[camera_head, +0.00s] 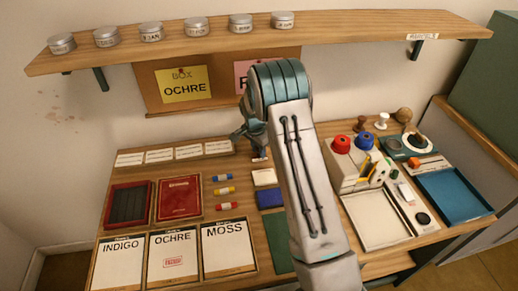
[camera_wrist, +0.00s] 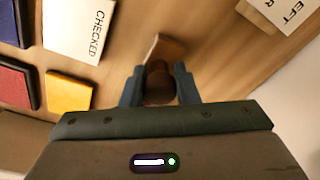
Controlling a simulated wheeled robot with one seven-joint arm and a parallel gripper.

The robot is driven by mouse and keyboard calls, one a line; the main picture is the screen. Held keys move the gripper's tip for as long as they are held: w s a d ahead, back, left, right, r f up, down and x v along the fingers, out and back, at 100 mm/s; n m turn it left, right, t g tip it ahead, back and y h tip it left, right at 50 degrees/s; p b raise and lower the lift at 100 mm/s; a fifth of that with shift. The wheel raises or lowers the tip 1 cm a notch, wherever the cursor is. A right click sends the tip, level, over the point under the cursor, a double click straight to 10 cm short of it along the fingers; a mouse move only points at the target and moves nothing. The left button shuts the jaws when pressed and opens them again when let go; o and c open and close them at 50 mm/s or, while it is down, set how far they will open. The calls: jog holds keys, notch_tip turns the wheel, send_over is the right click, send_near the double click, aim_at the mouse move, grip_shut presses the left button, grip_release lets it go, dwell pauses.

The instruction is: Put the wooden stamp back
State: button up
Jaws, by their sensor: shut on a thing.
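The wooden stamp (camera_wrist: 160,86) is between the two fingers of my gripper (camera_wrist: 158,76) in the wrist view. Its dark brown round part is gripped, and a lighter brown flat part sticks out beyond the fingertips. My gripper is shut on it. In the head view my gripper (camera_head: 248,132) is near the back of the table, by the wall, and is partly hidden behind my own arm. The held stamp cannot be made out clearly there. In the wrist view wooden table surface shows around the stamp; whether the stamp touches it I cannot tell.
A "CHECKED" card (camera_wrist: 80,28) and a yellow pad (camera_wrist: 69,92) lie left of my gripper in the wrist view. Sheets for indigo, ochre (camera_head: 172,250) and moss lie in front; ochre bears a red mark. Other handled tools (camera_head: 361,124) stand back right. A shelf (camera_head: 340,28) overhangs the back.

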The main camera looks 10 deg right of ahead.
aim_at(256, 157)
jog(key=shift+f, duration=0.2)
jog(key=o, duration=0.8)
jog(key=shift+r, duration=0.1)
jog(key=r, duration=0.4)
jog(key=r+b, duration=0.1)
jog(key=r, duration=0.3)
jog(key=a+r, duration=0.1)
jog(key=r, duration=0.3)
jog(key=shift+s+a+b, duration=0.1)
jog(key=shift+s+b, duration=0.2)
jog(key=shift+s, duration=0.1)
